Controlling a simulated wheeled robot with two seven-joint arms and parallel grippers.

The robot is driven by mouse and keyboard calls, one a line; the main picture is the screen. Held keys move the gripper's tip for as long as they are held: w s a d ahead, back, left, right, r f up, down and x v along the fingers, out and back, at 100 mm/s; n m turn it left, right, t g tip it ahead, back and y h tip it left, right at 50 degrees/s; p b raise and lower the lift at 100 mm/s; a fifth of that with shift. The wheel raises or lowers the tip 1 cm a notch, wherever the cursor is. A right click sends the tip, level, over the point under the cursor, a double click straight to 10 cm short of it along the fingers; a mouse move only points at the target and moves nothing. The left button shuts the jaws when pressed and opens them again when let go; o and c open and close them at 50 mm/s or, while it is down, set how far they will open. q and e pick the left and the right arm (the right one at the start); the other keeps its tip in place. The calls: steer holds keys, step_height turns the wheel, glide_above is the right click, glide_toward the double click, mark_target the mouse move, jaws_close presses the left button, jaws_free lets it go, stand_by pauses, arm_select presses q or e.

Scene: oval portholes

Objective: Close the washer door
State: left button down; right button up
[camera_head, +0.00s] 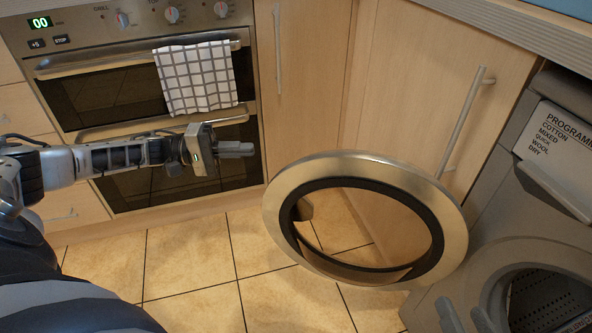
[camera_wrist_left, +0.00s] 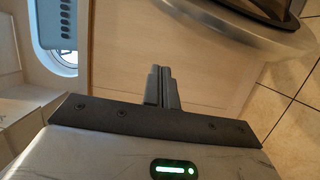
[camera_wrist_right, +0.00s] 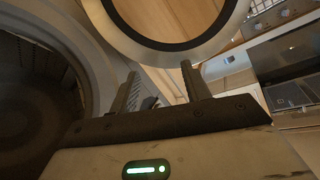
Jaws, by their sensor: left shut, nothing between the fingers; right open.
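The washer door (camera_head: 365,165), a metal ring with a dark inner rim, stands swung open away from the washer (camera_head: 492,185). The washer's drum opening (camera_head: 545,300) is uncovered at the lower right. The door ring crosses the top of the left wrist view (camera_wrist_left: 215,32) and of the right wrist view (camera_wrist_right: 118,35). My left gripper (camera_head: 250,149) is shut and empty, left of the door and apart from it in the head view. My right gripper (camera_wrist_right: 159,69) is open and empty, seen only in its wrist view, between the washer opening at the left and the door above.
An oven (camera_head: 100,90) with a checked towel (camera_head: 197,78) hanging on its handle stands at the back left. A wooden cupboard (camera_head: 415,75) with a long handle (camera_head: 463,122) is behind the door. Tiled floor (camera_head: 195,255) lies clear below.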

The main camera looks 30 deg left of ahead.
arm_select(q)
steer(key=w+d+f+b, duration=0.2)
steer(key=d+b, duration=0.3)
steer(key=d, duration=0.4)
steer(key=shift+w+d+f, duration=0.2)
steer(key=shift+w+f, duration=0.1)
arm_select(e)
steer(key=w+r+t, duration=0.1)
steer(key=r+n+t+y, duration=0.1)
steer(key=r, duration=0.1)
steer(key=w+r+t+y, duration=0.1)
steer(key=r+t, duration=0.1)
steer(key=shift+w+r, duration=0.1)
steer(key=shift+w, duration=0.25)
steer(key=shift+r, duration=0.1)
